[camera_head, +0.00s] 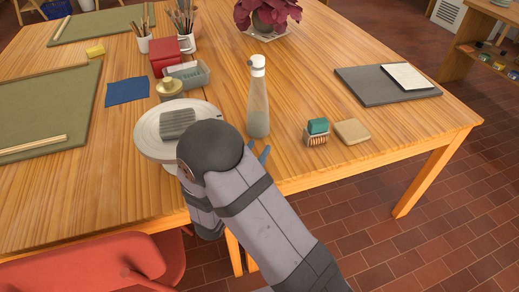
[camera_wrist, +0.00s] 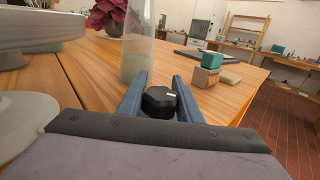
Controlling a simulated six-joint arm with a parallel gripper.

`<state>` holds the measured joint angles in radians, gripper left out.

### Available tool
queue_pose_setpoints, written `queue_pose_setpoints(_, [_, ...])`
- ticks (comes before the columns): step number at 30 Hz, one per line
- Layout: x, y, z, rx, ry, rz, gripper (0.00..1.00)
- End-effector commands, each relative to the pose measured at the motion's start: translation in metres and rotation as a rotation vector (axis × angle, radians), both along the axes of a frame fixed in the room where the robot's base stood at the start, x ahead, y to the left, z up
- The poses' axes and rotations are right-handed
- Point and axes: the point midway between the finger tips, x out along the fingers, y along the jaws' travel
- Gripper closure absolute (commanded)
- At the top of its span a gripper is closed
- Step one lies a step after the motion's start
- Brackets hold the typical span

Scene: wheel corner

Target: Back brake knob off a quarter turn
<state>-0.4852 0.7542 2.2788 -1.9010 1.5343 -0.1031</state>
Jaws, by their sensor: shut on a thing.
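The brake knob (camera_wrist: 160,103) is black and faceted, with a small white mark on its top right. In the wrist view my gripper (camera_wrist: 160,88) has its two blue fingers on either side of the knob, closed on it. In the head view my gripper (camera_head: 262,153) is mostly behind my arm, and the knob is hidden there. The pale round wheel (camera_head: 152,143) stands left of my arm, with a grey ribbed block (camera_head: 177,123) and a brass-coloured lidded pot (camera_head: 169,90) at it. The wheel's edge (camera_wrist: 40,28) and its pale base (camera_wrist: 22,118) show in the wrist view.
A tall clear bottle (camera_head: 258,105) stands just beyond my gripper. To the right are a green block on a brush (camera_head: 317,131) and a tan sponge (camera_head: 352,131). A red chair (camera_head: 95,265) is at the front left.

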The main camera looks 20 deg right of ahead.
Motion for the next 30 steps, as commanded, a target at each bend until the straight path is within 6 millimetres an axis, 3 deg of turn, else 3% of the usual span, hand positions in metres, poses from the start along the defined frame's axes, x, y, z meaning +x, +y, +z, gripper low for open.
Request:
queue_pose_setpoints(15, [0.007, 0.012, -0.001, 0.003, 0.008, 0.426, 0.91])
queue_pose_setpoints(30, [0.009, 0.021, -0.003, 0.003, 0.007, 0.597, 0.91])
